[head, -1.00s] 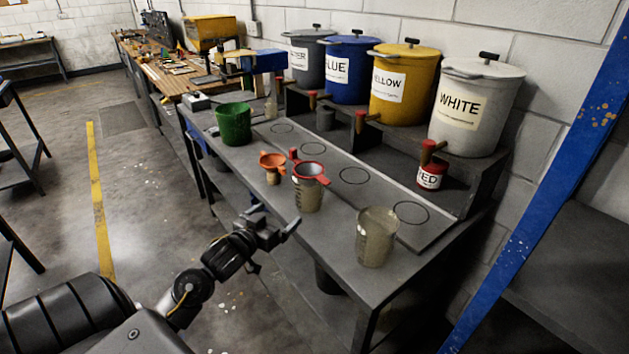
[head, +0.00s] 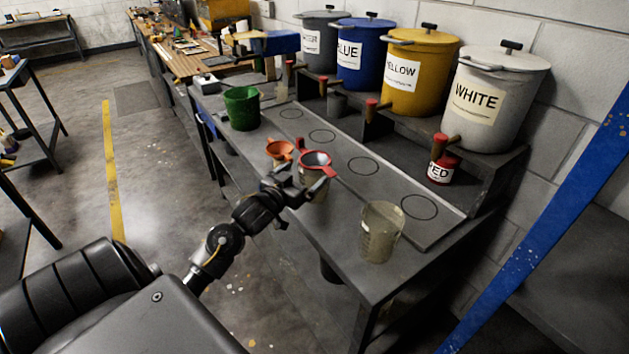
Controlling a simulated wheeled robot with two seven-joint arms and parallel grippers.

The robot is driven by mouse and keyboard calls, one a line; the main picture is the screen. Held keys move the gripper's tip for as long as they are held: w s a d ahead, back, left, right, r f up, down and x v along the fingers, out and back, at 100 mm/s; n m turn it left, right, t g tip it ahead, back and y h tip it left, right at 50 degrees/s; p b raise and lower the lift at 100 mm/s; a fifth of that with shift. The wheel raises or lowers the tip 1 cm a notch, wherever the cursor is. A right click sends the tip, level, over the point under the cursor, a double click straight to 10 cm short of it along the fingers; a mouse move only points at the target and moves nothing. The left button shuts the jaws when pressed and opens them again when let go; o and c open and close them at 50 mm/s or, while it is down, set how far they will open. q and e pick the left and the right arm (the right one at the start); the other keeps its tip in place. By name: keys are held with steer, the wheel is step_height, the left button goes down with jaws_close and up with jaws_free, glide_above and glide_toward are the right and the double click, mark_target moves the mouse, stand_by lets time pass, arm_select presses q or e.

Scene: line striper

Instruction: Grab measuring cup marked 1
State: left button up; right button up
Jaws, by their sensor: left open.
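A clear measuring cup (head: 380,232) stands upright on the grey bench (head: 335,240) near its front right edge. A second clear cup (head: 318,188) stands further left with a red-rimmed funnel (head: 316,160) on top. I cannot read a number on either cup. My left gripper (head: 305,182) is open and empty. In the picture it overlaps the second cup and hides part of it; I cannot tell whether they touch. The cup at the right is clear of the gripper. My right gripper is not in view.
An orange funnel (head: 279,152) and a green bucket (head: 242,108) stand further left. Labelled paint pots, including a white one (head: 487,98), stand on the rear shelf. A small red tin (head: 443,170) sits below. A blue post (head: 550,230) rises at the right.

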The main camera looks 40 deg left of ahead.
mark_target(307, 168)
arm_select(q)
steer(key=w, duration=0.1)
steer(key=w+p, duration=0.1)
steer(key=w, duration=0.3)
steer(key=shift+a+f, duration=0.25)
steer(key=shift+s, duration=0.1)
steer(key=c, duration=1.1)
steer(key=shift+o, duration=0.2)
steer(key=shift+r, duration=0.1)
steer(key=shift+r, duration=0.45)
steer(key=s+r, duration=1.2)
steer(key=s, duration=0.2)
